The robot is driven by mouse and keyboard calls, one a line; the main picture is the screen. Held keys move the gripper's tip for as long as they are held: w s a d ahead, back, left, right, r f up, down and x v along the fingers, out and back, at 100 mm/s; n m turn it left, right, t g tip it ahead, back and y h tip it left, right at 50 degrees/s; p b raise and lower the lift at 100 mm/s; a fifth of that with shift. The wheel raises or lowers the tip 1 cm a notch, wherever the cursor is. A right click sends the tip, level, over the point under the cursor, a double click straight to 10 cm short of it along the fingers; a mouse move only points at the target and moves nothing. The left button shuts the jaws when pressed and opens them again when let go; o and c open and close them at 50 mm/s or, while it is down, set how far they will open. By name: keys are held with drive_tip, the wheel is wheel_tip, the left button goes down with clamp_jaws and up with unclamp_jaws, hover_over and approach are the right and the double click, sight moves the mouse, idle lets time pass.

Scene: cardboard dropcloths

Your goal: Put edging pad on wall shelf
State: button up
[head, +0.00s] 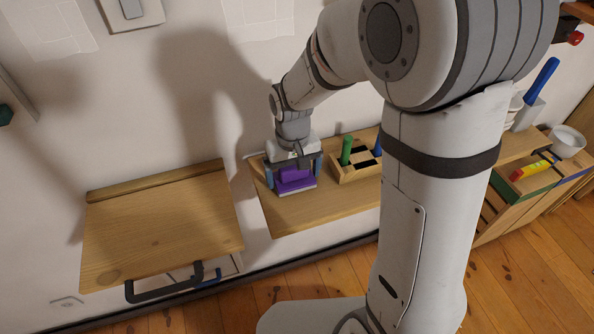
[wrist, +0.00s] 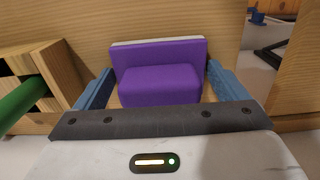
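The edging pad, a purple block with a pale backing plate (head: 295,179), is at the left part of a wooden shelf board (head: 290,216) fixed to the wall. My gripper (head: 294,176) points down over it, with one blue finger on each side. Whether the pad's underside touches the board is hard to tell.
A wooden holder (head: 352,172) with a green handle (head: 346,150) and a blue one stands just right of the pad. A bare wooden board (head: 160,228) with a black handle (head: 165,287) is at left. At right are a white bowl (head: 567,141) and a yellow-red tool (head: 533,169).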

drive_tip(key=shift+o, duration=0.6)
drive_tip(key=shift+r, duration=0.1)
drive_tip(key=shift+r, duration=0.3)
wheel_tip(320, 180, up, 12)
drive_tip(key=shift+w+f+p, duration=0.1)
drive_tip(key=shift+f+p, duration=0.15)
drive_tip(key=shift+p, duration=0.55)
drive_tip(key=s+d+m+t, duration=0.2)
drive_tip(key=s+d+m, duration=0.1)
drive_tip(key=s+d, duration=0.9)
drive_tip(key=shift+s+d+r, duration=0.4)
drive_tip(key=shift+d, duration=0.2)
